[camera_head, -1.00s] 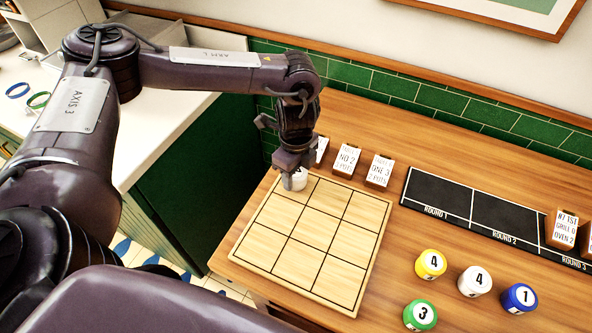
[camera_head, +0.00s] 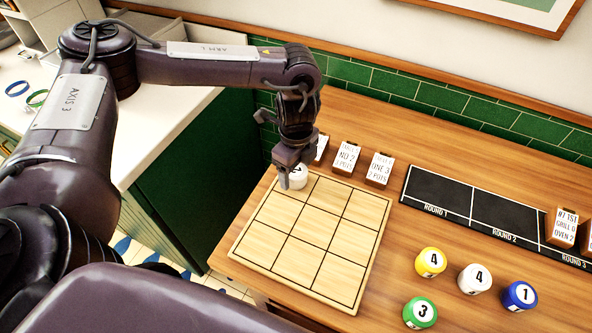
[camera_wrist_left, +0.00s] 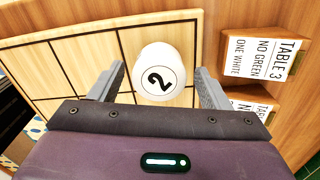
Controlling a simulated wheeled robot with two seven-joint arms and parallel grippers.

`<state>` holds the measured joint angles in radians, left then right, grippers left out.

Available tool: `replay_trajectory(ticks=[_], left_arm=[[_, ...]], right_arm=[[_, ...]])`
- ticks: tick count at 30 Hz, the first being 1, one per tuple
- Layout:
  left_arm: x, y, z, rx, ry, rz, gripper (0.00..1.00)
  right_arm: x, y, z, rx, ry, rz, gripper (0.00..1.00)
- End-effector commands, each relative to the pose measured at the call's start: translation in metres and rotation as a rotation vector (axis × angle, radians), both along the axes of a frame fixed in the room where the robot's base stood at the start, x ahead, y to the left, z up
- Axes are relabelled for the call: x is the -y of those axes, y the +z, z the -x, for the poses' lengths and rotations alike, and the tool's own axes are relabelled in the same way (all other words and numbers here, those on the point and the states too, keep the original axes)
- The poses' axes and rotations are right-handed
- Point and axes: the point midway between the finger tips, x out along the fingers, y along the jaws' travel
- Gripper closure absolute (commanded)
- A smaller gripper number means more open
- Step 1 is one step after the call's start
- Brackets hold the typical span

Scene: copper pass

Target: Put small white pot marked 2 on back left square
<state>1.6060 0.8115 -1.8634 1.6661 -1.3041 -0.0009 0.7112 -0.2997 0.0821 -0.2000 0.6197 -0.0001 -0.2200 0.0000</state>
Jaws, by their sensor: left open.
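The small white pot marked 2 (camera_wrist_left: 160,72) stands on the wooden grid board, between the two fingers of my left gripper (camera_wrist_left: 160,88), with a gap visible on each side. In the head view the pot (camera_head: 295,178) is on the back left square, partly hidden by my left gripper (camera_head: 292,172). The gripper is open, close above and around the pot. The board (camera_head: 335,236) has dark lines dividing it into squares, and its other squares are empty. My right gripper is not in view.
Yellow (camera_head: 430,262), white (camera_head: 474,279), blue (camera_head: 519,296) and green (camera_head: 420,313) numbered pots stand to the right of the board. Order cards (camera_head: 379,169) stand behind it. A black round strip (camera_head: 505,217) lies to the right. The wall is close behind.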

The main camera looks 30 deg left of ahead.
Motion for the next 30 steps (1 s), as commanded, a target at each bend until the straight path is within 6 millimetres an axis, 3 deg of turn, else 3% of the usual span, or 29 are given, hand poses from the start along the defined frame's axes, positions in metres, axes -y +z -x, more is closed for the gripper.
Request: replay_trajectory(ticks=[5, 9, 15, 21, 30], left_arm=[[0.000, 0.034, -0.002, 0.007, 0.000, 0.003, 0.29], [0.000, 0.071, -0.001, 0.006, -0.001, 0.000, 0.29], [0.000, 0.100, -0.001, 0.004, -0.001, 0.000, 0.29], [0.000, 0.111, 0.000, 0.001, 0.000, 0.001, 0.29], [0.000, 0.111, 0.000, 0.000, 0.000, 0.001, 0.29]], right_arm=[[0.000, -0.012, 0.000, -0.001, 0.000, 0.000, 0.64], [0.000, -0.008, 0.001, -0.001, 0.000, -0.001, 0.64], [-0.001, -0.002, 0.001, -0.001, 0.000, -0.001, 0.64], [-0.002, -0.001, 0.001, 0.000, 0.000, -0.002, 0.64], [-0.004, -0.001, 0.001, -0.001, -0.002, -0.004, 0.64]])
